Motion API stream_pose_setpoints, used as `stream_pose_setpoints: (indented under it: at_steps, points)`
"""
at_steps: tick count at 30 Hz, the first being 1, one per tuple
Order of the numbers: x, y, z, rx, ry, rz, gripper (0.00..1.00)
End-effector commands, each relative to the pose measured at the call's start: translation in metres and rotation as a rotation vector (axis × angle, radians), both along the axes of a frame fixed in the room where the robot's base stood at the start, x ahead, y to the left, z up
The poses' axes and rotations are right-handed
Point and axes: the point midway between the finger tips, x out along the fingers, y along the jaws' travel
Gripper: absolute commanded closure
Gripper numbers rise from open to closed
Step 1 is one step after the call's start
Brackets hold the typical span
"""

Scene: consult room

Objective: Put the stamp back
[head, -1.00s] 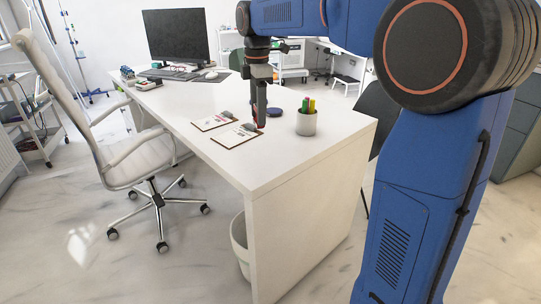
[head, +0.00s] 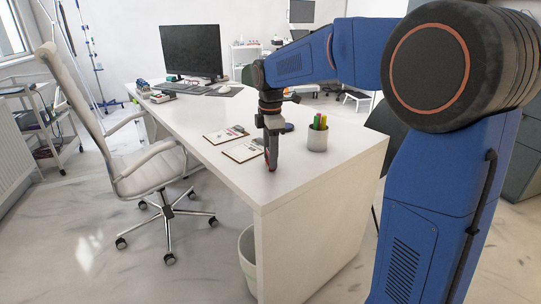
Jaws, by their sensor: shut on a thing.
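My gripper (head: 272,164) points down over the near part of the white desk (head: 265,185). It is shut on a small dark thing with red on it, which I take to be the stamp; the fingers hide most of it. Its lower end is at or just above the desk top; I cannot tell whether it touches. Two clipboards or cards with paper, a near one (head: 241,151) and a far one (head: 222,134), lie to the left of the gripper. A dark blue round thing (head: 289,127) lies behind it, partly hidden.
A grey cup with coloured pens (head: 317,139) stands right of the gripper. A monitor (head: 192,51), keyboard (head: 208,90) and small boxes (head: 155,93) are at the far end. A beige chair (head: 150,170) stands left of the desk. The desk's near corner is clear.

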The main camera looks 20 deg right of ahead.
Motion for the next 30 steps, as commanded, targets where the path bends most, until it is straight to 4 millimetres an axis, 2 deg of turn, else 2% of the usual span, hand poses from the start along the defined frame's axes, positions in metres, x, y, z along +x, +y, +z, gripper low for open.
stream_pose_setpoints:
  at_steps: [6, 7, 9, 20, 25, 30]
  points:
    - [0.0, 0.0, -0.003, 0.0, 0.0, 0.0, 0.74]
    - [0.0, 0.0, -0.002, 0.0, 0.0, 0.0, 0.53]
    - [0.0, 0.0, -0.002, 0.0, 0.0, 0.0, 0.41]
    - [0.0, 0.0, 0.002, 0.0, -0.001, 0.0, 0.41]
    - [0.001, 0.0, 0.022, 0.0, -0.004, 0.0, 0.41]
    - [0.001, 0.0, 0.056, 0.001, -0.005, 0.0, 0.41]
